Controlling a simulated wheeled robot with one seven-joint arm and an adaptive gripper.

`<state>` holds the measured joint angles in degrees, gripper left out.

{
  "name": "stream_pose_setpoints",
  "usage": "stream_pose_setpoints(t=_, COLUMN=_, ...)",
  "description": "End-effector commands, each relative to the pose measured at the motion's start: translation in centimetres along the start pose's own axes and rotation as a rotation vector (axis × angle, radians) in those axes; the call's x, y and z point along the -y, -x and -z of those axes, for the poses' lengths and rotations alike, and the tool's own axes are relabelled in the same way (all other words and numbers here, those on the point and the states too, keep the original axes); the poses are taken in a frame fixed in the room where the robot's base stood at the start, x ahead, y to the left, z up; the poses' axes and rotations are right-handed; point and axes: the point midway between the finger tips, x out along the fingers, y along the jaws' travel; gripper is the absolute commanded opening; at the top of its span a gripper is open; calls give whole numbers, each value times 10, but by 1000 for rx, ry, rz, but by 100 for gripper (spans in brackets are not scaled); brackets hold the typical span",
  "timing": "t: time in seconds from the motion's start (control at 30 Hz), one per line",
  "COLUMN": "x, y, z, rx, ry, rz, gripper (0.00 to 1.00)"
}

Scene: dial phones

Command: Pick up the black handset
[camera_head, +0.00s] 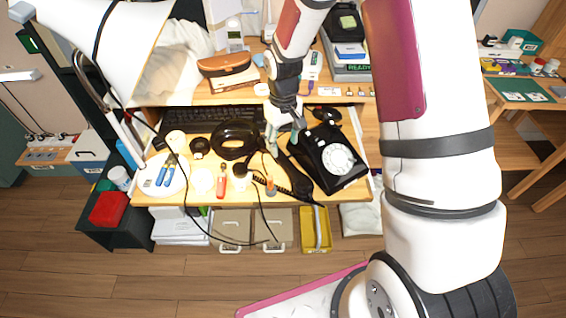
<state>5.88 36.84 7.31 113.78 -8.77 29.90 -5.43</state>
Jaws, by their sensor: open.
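The black dial phone (328,155) with its white dial sits at the right end of the desk. The black handset (291,173) lies off the phone, on the desk along its left side, slanting toward the front edge. A dark coiled cord runs near it. My gripper (282,142) points down over the desk, just above and behind the handset in the picture. Its fingers are apart with nothing seen between them. The gripper partly hides the handset's far end, and I cannot tell the height between them.
The wooden desk (240,190) is crowded. Left of the handset are a black ring-shaped object (235,138), a red bottle (221,186) and a white plate (162,176). A keyboard (215,117) lies behind. A raised shelf with a brown case (226,70) stands at the back.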

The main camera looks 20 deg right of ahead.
Motion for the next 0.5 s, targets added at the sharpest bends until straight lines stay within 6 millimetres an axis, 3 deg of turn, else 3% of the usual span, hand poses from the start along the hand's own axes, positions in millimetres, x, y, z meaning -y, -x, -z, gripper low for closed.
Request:
stream_pose_setpoints(t=0.1, x=0, y=-17, z=0, rx=2, ry=0, rz=0, gripper=50)
stream_pose_setpoints(t=0.37, x=1, y=-35, z=-1, rx=2, ry=0, rz=0, gripper=50)
stream_pose_setpoints(t=0.5, x=2, y=-57, z=-3, rx=4, ry=1, rz=0, gripper=50)
